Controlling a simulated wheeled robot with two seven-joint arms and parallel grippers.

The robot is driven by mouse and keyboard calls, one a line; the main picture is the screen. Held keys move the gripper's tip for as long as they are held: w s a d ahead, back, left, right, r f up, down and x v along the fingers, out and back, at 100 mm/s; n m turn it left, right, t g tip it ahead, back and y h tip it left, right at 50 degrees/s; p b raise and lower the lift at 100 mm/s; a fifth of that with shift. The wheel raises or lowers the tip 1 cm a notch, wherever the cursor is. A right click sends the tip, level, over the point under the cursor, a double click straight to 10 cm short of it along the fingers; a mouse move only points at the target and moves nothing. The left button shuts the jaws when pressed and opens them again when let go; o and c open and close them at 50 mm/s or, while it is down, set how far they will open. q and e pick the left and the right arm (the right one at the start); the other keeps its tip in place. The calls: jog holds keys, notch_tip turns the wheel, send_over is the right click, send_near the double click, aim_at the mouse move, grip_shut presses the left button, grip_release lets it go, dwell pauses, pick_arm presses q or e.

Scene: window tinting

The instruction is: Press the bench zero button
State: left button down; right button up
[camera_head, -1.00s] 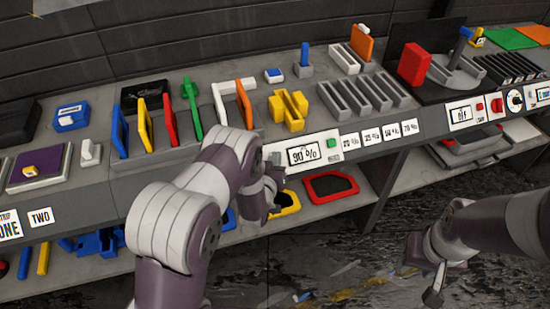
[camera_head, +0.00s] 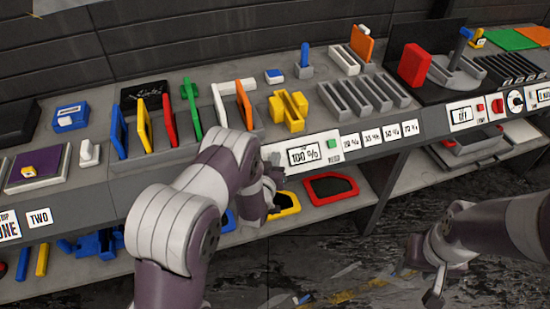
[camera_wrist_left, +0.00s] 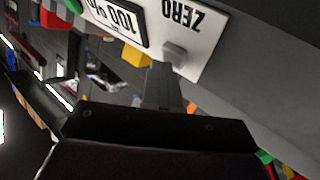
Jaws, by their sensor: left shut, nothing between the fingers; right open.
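The bench zero button is a small grey block (camera_wrist_left: 174,50) on a white panel in the left wrist view, beside the upside-down word ZERO. The display (camera_wrist_left: 115,18) next to it reads 100 %. In the head view the same display (camera_head: 304,155) sits on the bench's front edge, and my left gripper (camera_head: 274,174) is at the panel just left of it, largely hiding the button. My left gripper (camera_wrist_left: 165,75) is shut and empty, its tips close to the button; I cannot tell whether they touch it. My right gripper (camera_head: 434,288) is open and empty, away from the bench.
A green button (camera_head: 332,144) is right of the display, with several percentage labels beyond. A yellow-rimmed tray (camera_head: 286,205) and a red-rimmed tray (camera_head: 330,187) lie on the shelf below. A rack of coloured pieces (camera_head: 180,148) stands on the bench above my left forearm.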

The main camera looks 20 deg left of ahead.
pick_arm(q)
jog(key=shift+r, duration=0.1)
dwell(0.3)
jog(key=shift+s+d+r+p, duration=0.35)
jog(key=shift+s+r+p, duration=0.15)
jog(key=shift+p, duration=0.15)
jog(key=s+d+r+p, duration=0.1)
jog(key=p, duration=0.1)
jog(key=s+d+r+p, duration=0.1)
jog(key=s+r, duration=0.1)
jog(key=shift+r+p, duration=0.25)
jog(key=shift+p, duration=0.1)
dwell(0.5)
